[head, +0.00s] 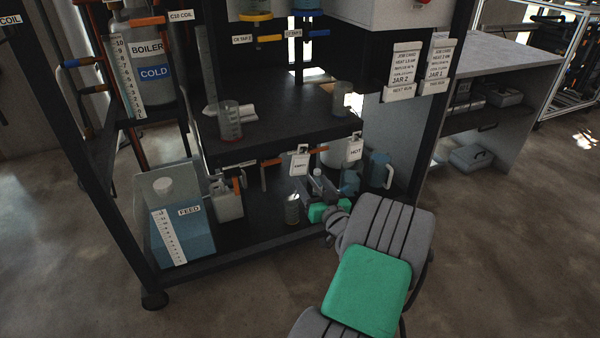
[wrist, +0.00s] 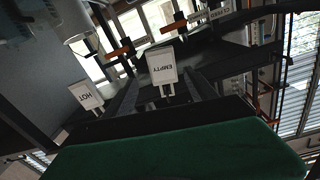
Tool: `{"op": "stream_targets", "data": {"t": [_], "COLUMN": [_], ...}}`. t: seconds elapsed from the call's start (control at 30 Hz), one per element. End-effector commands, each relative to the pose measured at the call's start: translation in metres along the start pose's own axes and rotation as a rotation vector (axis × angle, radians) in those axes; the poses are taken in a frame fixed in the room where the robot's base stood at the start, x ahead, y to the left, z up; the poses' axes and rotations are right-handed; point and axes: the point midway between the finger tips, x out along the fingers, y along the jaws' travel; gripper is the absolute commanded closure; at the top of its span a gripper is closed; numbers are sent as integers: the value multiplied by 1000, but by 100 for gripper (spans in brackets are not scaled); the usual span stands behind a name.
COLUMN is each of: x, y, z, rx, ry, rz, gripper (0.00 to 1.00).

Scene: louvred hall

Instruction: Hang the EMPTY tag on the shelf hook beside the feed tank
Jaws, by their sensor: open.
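The EMPTY tag (head: 299,166) is a white card hanging at the front edge of the rack's middle shelf, left of the HOT tag (head: 355,150). In the wrist view the EMPTY tag (wrist: 162,66) appears upside down, just beyond my fingers. My gripper (head: 311,187) is open and empty, below and close to the EMPTY tag; contact cannot be told. In the wrist view its dark fingers (wrist: 168,92) point towards the tag. The feed tank (head: 198,238), blue-filled and labelled FEED, stands at the left of the rack's bottom shelf. I cannot clearly make out the hook beside it.
Orange-handled valves (head: 237,185) and a pale jug (head: 228,205) lie between the feed tank and my gripper. A small clear cylinder (head: 292,210) stands close to my gripper's left. A blue jug (head: 380,170) is at the right. The floor in front is clear.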

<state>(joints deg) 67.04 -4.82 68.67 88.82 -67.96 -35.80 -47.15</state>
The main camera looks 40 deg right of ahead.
Motion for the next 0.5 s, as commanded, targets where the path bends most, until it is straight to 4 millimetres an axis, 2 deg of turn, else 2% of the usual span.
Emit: {"op": "stream_targets", "data": {"t": [0.5], "x": [79], "y": [-3], "z": [1], "rx": [-1], "ry": [-2], "rz": [-7], "gripper": [35]}}
